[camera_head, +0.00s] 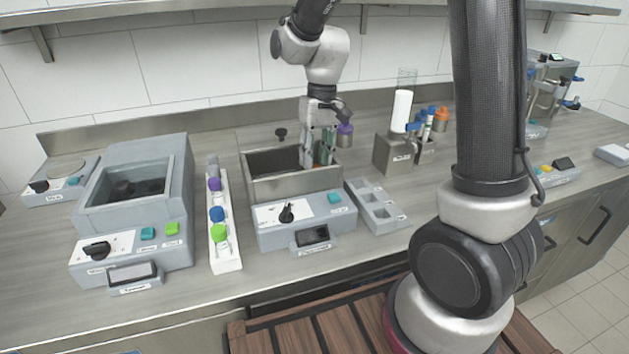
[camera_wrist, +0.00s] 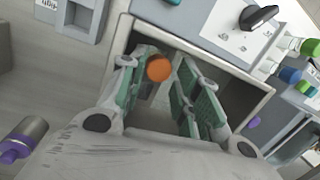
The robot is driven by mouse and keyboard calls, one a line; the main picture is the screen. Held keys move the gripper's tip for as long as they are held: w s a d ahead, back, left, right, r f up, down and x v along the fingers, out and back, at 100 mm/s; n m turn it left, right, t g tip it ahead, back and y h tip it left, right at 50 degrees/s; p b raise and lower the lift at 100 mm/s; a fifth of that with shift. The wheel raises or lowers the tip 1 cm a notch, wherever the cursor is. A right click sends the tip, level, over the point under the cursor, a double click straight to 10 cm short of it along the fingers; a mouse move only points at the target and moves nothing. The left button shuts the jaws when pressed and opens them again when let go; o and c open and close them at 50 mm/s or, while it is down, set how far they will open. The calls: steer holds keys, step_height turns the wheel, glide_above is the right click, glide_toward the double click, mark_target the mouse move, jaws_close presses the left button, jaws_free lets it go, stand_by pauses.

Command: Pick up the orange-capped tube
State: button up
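The orange-capped tube (camera_wrist: 159,68) shows in the wrist view as a round orange cap. It lies between the finger pads of my gripper (camera_wrist: 163,84), nearer the left pad, and its body is mostly hidden. My gripper is open, with visible space beside the cap on the right. In the head view my gripper (camera_head: 318,150) reaches down into the metal-walled basin (camera_head: 262,187) of the middle device.
A white rack (camera_head: 224,262) with purple, blue and green caps stands left of the basin. A grey tray (camera_head: 378,206) with square recesses lies to its right. A purple-capped bottle (camera_head: 344,136) stands behind the basin. A metal holder (camera_head: 391,155) is further right.

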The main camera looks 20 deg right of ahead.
steer(key=shift+f, duration=0.45)
steer(key=c, duration=0.7)
steer(key=shift+o, duration=0.2)
